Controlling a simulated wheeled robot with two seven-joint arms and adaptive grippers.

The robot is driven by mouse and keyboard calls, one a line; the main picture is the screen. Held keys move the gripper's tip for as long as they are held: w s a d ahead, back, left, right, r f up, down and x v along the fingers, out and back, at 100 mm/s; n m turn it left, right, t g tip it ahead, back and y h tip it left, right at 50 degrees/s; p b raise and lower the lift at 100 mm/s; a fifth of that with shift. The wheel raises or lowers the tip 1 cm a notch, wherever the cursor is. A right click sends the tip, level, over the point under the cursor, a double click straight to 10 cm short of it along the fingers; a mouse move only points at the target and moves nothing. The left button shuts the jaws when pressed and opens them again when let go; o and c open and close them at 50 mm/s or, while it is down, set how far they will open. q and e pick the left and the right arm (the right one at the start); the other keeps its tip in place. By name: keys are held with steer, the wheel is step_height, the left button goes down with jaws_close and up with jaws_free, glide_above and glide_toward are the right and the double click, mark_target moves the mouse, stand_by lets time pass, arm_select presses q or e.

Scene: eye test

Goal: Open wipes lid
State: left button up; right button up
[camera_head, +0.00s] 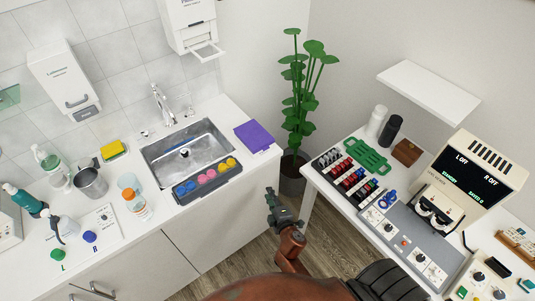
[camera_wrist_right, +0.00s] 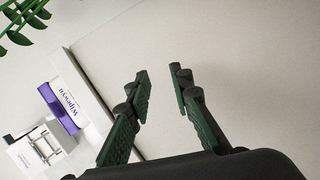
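A purple wipes pack (camera_head: 254,136) lies on the counter to the right of the sink. Its purple top looks flat and shut, though fine lid detail is too small to tell. In the right wrist view, a purple and white lettered box (camera_wrist_right: 62,104) at the left looks like the same pack. My right gripper (camera_head: 280,207) is in front of the counter, below and slightly right of the pack in the head view, and apart from it. Its fingers (camera_wrist_right: 160,80) are spread with nothing between them. My left gripper is not in view.
The sink (camera_head: 187,150) has a tray of coloured items (camera_head: 208,181) at its front edge. A potted plant (camera_head: 303,95) stands right of the counter. A desk with an eye-test machine (camera_head: 452,185) is at the right. Bottles and cups crowd the counter's left.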

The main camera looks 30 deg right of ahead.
step_height(320, 180, up, 17)
steer(key=d+n+t+h, duration=0.2)
steer(key=t, duration=0.1)
steer(key=x, duration=0.8)
steer(key=shift+w+a+r, duration=0.15)
steer(key=shift+a+r, duration=0.05)
steer(key=shift+r, duration=0.1)
jaws_close()
